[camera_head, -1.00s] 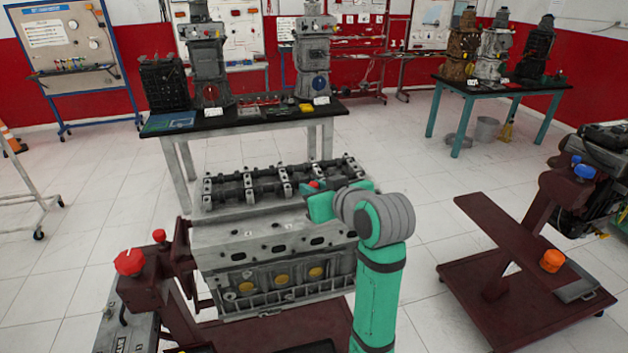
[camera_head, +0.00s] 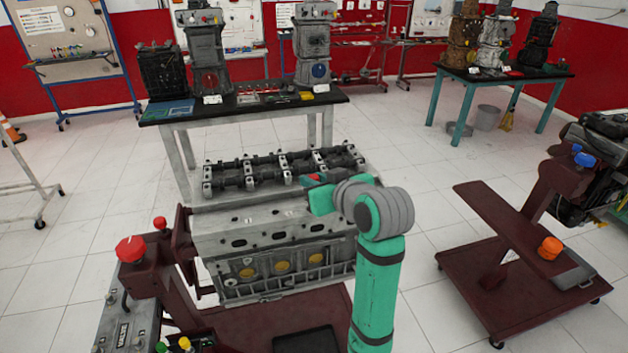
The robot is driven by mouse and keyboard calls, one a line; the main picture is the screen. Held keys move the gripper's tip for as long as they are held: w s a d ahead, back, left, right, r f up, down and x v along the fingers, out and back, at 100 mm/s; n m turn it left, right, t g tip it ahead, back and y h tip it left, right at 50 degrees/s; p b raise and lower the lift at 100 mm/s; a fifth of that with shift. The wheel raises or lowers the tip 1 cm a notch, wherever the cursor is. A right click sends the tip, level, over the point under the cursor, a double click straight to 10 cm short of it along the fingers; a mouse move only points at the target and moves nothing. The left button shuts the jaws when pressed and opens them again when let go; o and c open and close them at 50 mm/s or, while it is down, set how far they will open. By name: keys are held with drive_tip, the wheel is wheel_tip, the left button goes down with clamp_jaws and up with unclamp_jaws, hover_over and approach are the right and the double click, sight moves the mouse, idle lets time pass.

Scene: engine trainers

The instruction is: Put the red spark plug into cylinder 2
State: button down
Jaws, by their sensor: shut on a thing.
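My gripper (camera_head: 320,194) is over the right part of the engine's top (camera_head: 262,218), just in front of the camshafts. A small red piece, the red spark plug (camera_head: 314,178), shows at its jaws, which are shut on it. The rest of the plug is hidden by the green fingers and grey wrist. The engine's top deck is grey, with dark openings along its front edge. Small pale marks on the deck are too small to read, so I cannot tell which spot is cylinder 2. I cannot tell whether the plug touches the engine.
Dark camshafts (camera_head: 283,168) run along the back of the engine. A dark red stand with a red knob (camera_head: 131,249) is at the lower left. A dark red cart (camera_head: 520,290) stands at the right. A black-topped table (camera_head: 240,107) with machines is behind. White floor lies between.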

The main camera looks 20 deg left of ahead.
drive_tip(key=shift+f, duration=0.85)
idle(0.7)
drive_tip(key=c, duration=1.5)
unclamp_jaws()
drive_tip(key=shift+c, duration=0.2)
drive_tip(key=shift+d, duration=0.1)
